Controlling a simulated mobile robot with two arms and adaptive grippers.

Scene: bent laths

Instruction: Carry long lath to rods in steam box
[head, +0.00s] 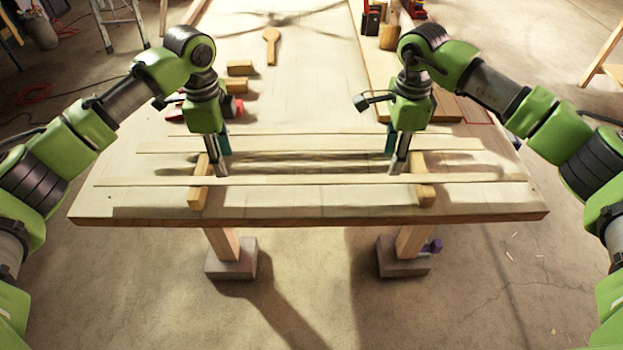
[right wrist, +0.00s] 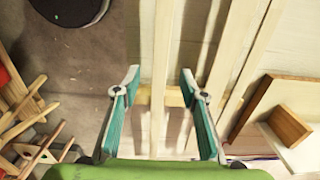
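The long lath (head: 310,180) is the front one of three pale laths and lies left to right across two wooden blocks. The other laths, a middle one (head: 310,146) and a shorter back one (head: 310,133), lie behind it. My left gripper (head: 223,172) points down at the long lath near the left block; its finger gap is hidden. My right gripper (head: 395,168) points down at it near the right block. In the right wrist view my right gripper (right wrist: 158,76) is open, with a lath (right wrist: 161,45) in line between its spread fingers. I cannot identify the steam box or rods.
The left block (head: 198,195) and right block (head: 425,194) support the laths on the worktable (head: 300,206). Small wooden blocks (head: 238,83) and a wooden paddle (head: 271,46) lie further back. Boards (head: 455,108) lie at the right. The table's front strip is clear.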

